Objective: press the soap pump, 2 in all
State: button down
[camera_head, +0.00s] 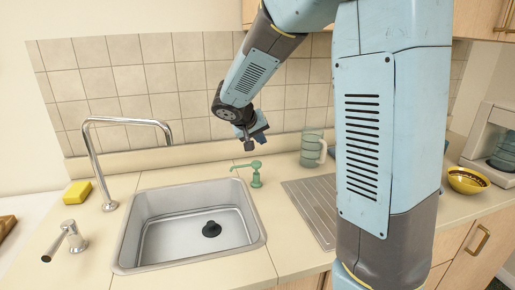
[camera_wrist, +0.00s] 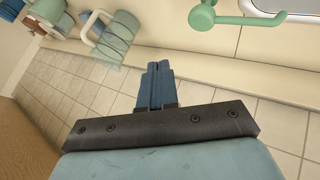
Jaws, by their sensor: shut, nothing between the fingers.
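The green soap pump (camera_head: 256,180) stands upright on the counter just right of the sink, its spout pointing left. In the wrist view its round head (camera_wrist: 203,17) and spout show at the top edge; its lower part is mostly out of the picture. My gripper (camera_head: 249,147) hangs above and slightly left of the pump in the head view, with a visible gap between them. In the wrist view the gripper's blue fingers (camera_wrist: 157,66) are together and empty, apart from the pump.
The sink (camera_head: 190,235) with a dark drain plug lies left of the pump. A tall tap (camera_head: 95,165), a yellow sponge (camera_head: 77,193) and a lever handle (camera_head: 72,237) are farther left. A glass mug (camera_head: 311,150) stands behind the drainboard (camera_head: 312,205). The tiled wall (camera_head: 150,80) rises behind.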

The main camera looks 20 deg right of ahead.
jog(key=s+d+r+g+y, duration=0.1)
jog(key=s+d+r+y, duration=0.15)
jog(key=s, duration=0.55)
jog(key=s+d+r+y, duration=0.1)
jog(key=s+d+r, duration=0.15)
jog(key=s, duration=0.45)
jog(key=s+a+r+y, duration=0.1)
jog(key=s, duration=0.6)
jog(key=s+a+r+n+t+y, duration=0.1)
jog(key=s+a+y, duration=0.1)
jog(key=s, duration=0.6)
jog(key=shift+a+r, duration=0.25)
jog(key=shift+a, duration=0.05)
jog(key=shift+s, duration=0.2)
